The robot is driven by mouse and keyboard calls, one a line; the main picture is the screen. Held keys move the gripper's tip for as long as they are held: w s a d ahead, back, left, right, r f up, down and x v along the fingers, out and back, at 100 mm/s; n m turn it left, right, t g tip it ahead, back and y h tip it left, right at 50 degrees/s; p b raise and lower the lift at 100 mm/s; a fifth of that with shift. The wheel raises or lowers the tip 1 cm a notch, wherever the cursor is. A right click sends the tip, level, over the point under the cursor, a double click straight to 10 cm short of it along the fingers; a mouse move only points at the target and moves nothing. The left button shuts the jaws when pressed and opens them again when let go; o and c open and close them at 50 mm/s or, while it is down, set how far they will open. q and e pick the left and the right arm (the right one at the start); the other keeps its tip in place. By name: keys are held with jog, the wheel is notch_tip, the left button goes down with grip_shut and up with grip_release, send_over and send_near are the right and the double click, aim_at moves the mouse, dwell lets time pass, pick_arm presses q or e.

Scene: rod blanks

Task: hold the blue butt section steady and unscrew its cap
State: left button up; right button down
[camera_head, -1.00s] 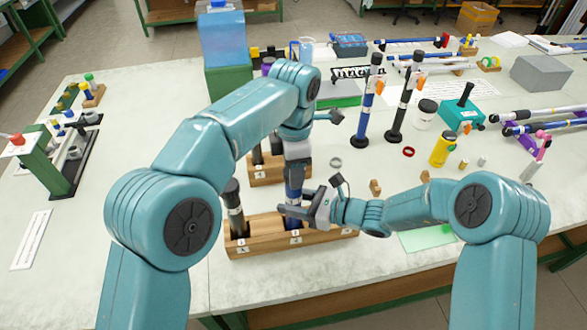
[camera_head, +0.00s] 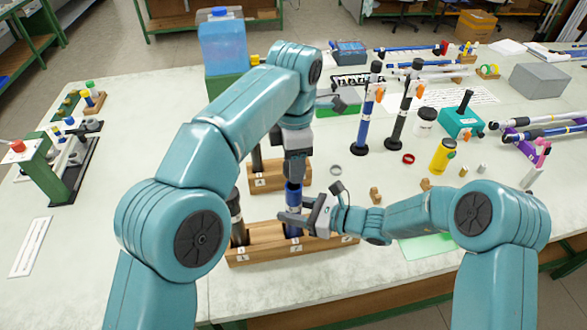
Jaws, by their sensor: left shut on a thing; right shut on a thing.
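The blue butt section (camera_head: 293,197) stands upright in the front wooden rack (camera_head: 270,257). My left gripper (camera_head: 296,170) comes down from above and is shut at the top of the section, where it hides the cap. My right gripper (camera_head: 290,219) reaches in from the right, below the left one, and is shut on the blue section just above the rack.
A dark section (camera_head: 237,222) stands in the same rack at left. A second wooden rack (camera_head: 265,181) is behind. Two upright rods, one blue (camera_head: 367,115) and one black (camera_head: 402,112), stand right of it. A grey ring (camera_head: 335,170) lies nearby.

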jog(key=c, duration=0.5)
grip_release()
jog(key=shift+c, duration=0.2)
jog(key=shift+o, duration=0.3)
jog(key=shift+d, duration=0.1)
